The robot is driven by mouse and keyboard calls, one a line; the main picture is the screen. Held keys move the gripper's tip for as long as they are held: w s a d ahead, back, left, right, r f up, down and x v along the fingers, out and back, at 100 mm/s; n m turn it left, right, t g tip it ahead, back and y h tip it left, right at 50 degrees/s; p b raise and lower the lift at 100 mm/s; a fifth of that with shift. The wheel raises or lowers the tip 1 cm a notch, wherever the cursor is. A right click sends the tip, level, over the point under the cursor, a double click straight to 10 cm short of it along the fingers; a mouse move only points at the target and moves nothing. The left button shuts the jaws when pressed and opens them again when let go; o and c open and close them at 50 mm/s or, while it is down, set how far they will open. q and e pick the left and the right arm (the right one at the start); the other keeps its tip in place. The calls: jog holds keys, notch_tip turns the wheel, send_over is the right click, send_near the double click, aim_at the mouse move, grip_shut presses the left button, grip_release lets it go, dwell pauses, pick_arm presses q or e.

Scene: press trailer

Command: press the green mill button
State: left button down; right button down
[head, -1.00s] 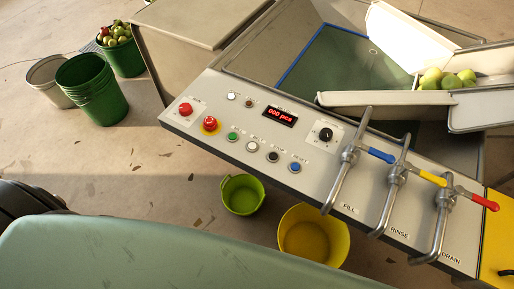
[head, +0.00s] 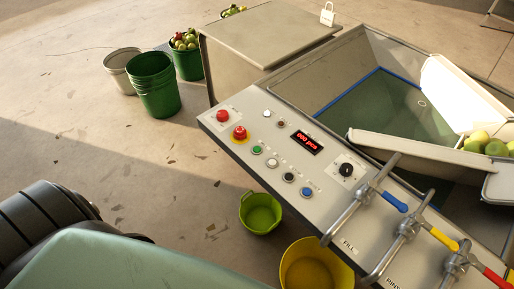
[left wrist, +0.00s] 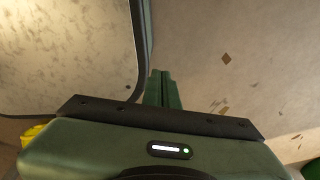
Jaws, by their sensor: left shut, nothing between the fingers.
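The green button (head: 257,150) sits on the sloped grey control panel (head: 232,138), at the left of a row with white, black and blue buttons. Nothing covers it in the head view. A red button (head: 239,132) on a yellow ring lies just above it, and another red button (head: 222,116) lies further up-left. My left gripper (left wrist: 162,82) shows in the left wrist view with its fingers together and empty, over the floor. The panel and green button are not seen in that view. Neither gripper shows in the head view.
Three pipe handles with blue (head: 394,202), yellow and red levers stand up at the panel's right. A green bucket (head: 261,213) and a yellow bucket (head: 316,268) stand below the panel's front edge. Other buckets (head: 154,84) stand at the upper left.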

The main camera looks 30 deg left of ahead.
pick_arm(q)
jog(key=w+a+r+m+t+p, duration=0.1)
jog(key=w+r+t+p, duration=0.15)
jog(key=w+r, duration=0.55)
jog(key=w+a+r+m+t+y+p, duration=0.1)
jog(key=w+r+p, duration=0.3)
jog(key=w+r, duration=0.5)
jog(key=w+a+r+m+t+p, duration=0.1)
jog(key=w+r+t+p, duration=0.15)
jog(key=w+r, duration=0.55)
jog(key=w+a+r+m+t+y+p, duration=0.1)
jog(key=w+r+t+p, duration=0.3)
jog(key=r, duration=0.7)
jog(key=w+a+r+m+p, duration=0.15)
jog(key=w+r, duration=0.35)
jog(key=r, duration=0.7)
jog(key=w+r+m+t+y+p, duration=0.15)
jog(key=w+r+p, duration=0.3)
jog(key=r, duration=0.65)
jog(key=w+d+r+m+t+h, duration=0.3)
jog(key=w+d+r+m+h, duration=0.6)
jog(key=m, duration=0.6)
jog(key=s+a+f+m+g+p, duration=0.2)
jog(key=s+a+f+m+g, duration=0.3)
jog(key=f+m+g, duration=0.3)
jog(key=shift+a+f+m, duration=0.5)
jog(key=shift+f+m, duration=0.4)
jog(key=shift+m, duration=0.1)
